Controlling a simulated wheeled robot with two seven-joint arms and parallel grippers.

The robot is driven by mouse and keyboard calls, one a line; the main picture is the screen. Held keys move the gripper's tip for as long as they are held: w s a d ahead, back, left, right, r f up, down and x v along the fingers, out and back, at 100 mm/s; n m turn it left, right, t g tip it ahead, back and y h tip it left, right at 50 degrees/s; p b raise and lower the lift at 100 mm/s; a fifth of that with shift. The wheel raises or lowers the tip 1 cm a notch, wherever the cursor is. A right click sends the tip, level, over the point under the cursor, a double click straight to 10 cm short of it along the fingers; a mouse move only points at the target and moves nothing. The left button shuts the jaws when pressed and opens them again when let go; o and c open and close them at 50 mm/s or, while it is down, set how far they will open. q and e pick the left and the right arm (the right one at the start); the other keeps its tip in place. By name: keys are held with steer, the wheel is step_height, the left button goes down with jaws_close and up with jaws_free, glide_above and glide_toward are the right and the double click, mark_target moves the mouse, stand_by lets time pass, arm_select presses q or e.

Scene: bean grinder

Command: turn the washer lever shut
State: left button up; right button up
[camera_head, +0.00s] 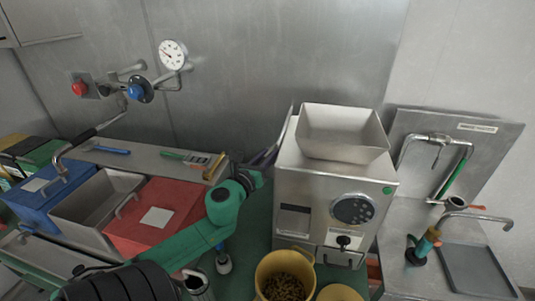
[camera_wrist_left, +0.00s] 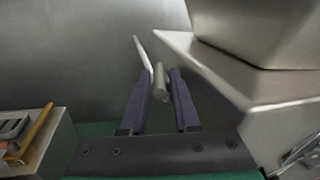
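A silver lever shows in the left wrist view, with a thin plate and a short round handle (camera_wrist_left: 160,82) at its end. It stands beside the left side of the steel grinder (camera_head: 335,190). I cannot tell for sure that it is the washer lever. My left gripper (camera_wrist_left: 161,72) has its two purple fingers on either side of the handle. They stand apart, and I cannot tell whether they press on it. In the head view my left gripper (camera_head: 268,156) is at the grinder's left side, with its fingers partly hidden. My right gripper is not in view.
The grinder's hopper (camera_head: 342,133) overhangs close to the right. A yellow container of beans (camera_head: 284,284) stands in front. A red-lidded bin (camera_head: 155,217) and a blue one (camera_head: 55,190) are at left. A sink (camera_head: 472,270) is at right.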

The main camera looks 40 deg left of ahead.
arm_select(q)
jaws_close()
stand_by(1.4)
